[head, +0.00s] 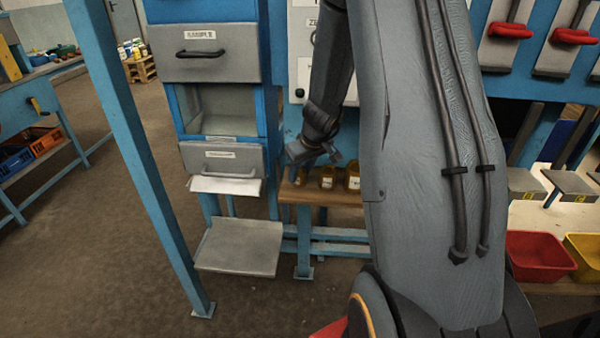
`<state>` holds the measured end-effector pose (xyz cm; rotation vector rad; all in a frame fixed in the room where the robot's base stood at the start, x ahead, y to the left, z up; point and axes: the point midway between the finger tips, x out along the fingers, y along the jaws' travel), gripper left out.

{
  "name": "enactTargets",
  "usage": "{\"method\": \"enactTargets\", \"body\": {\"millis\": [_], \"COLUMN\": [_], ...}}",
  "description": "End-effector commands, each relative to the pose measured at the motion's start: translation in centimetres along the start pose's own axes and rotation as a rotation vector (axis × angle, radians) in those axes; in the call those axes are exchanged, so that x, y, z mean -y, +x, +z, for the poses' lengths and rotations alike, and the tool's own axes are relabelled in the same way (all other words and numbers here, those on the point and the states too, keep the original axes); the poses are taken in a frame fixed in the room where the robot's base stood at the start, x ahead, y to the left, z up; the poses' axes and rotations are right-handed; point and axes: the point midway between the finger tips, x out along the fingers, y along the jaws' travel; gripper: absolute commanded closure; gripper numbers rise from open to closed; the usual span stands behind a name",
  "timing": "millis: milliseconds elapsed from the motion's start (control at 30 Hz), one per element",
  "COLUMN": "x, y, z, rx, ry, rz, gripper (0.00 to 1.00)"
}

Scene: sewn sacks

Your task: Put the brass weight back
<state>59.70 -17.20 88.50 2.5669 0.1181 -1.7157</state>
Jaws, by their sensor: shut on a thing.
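My gripper (313,157) is at the end of the dark arm, above the left part of a small wooden shelf (340,197). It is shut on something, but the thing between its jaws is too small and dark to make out. Several yellowish, brass-coloured pieces stand on the shelf just below and right of the gripper. One is a middle piece (327,177) and one is a right piece (353,178) with a pale label. My arm hides the shelf's right end. I cannot tell which piece is the task's brass weight.
Left of the gripper is a blue cabinet with a grey upper drawer (205,68), an open compartment and a lower grey front (230,158). A grey plate (240,247) sits below. A blue post (140,150) stands at left. Red (540,257) and yellow bins are at right.

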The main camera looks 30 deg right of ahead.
Motion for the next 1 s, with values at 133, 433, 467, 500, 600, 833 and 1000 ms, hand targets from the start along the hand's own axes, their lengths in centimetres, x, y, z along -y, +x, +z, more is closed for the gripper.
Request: {"method": "enactTargets", "body": {"millis": [133,433,467,500,600,833,1000], "x": [0.0,0.0,0.0,0.0,0.0,0.0,-0.1], "y": [0.1,0.3,0.3,0.3,0.3,-0.1,-2.6], "z": [0.0,0.1,0.1,0.1,0.1,0.0,-0.1], "rx": [-0.001,0.000,0.000,0.000,0.000,0.000,-0.003], "ry": [0.000,-0.001,-0.001,-0.001,-0.001,0.000,-0.003], "rz": [0.000,-0.001,-0.001,-0.001,0.000,-0.001,0.002], "gripper": [1.00,0.51,0.51,0.51,0.51,0.51,0.51]}}
